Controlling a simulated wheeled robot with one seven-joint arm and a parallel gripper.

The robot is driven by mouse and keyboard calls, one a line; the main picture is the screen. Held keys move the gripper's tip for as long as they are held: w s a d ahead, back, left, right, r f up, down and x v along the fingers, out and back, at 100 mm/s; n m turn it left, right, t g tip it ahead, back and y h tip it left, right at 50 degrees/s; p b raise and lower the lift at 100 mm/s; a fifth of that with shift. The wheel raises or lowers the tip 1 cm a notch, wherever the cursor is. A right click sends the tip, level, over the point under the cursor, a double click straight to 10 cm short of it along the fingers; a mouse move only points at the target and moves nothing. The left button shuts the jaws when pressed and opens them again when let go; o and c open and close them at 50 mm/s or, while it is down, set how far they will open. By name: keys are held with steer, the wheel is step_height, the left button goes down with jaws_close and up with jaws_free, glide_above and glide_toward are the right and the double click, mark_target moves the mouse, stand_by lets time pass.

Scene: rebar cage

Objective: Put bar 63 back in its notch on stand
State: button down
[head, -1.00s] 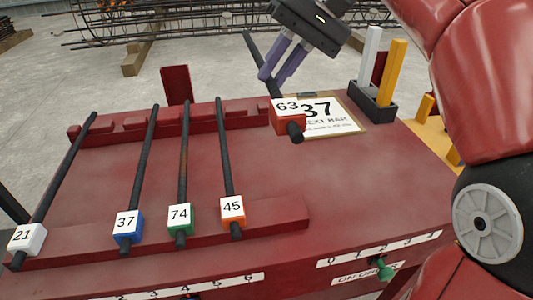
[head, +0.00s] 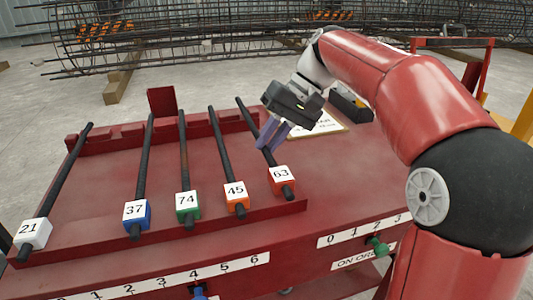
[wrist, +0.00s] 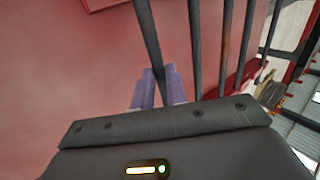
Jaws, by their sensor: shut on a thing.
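Bar 63 (head: 281,182), a dark bar with a red block and a white "63" label at its near end, lies along the red stand (head: 330,180), just right of bar 45 (head: 236,195). Its far end is at the right end of the back rail and its block is at the right end of the front rail. I cannot tell whether it rests fully in the notches. My gripper (head: 272,134) is shut on the bar's middle with purple fingers. In the wrist view the dark bar (wrist: 148,35) runs between the fingers (wrist: 159,90).
Bars 74 (head: 187,203), 37 (head: 136,213) and 21 (head: 34,232) lie farther left, roughly side by side. A paper board (head: 320,125) and a dark holder (head: 350,105) are at the back right.

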steer(key=shift+f, duration=0.25)
steer(key=shift+f, duration=0.1)
steer(key=shift+f, duration=0.4)
steer(key=c, duration=1.4)
jaws_free()
steer(key=p+v, duration=0.3)
steer(key=v, duration=0.9)
steer(key=shift+r, duration=0.5)
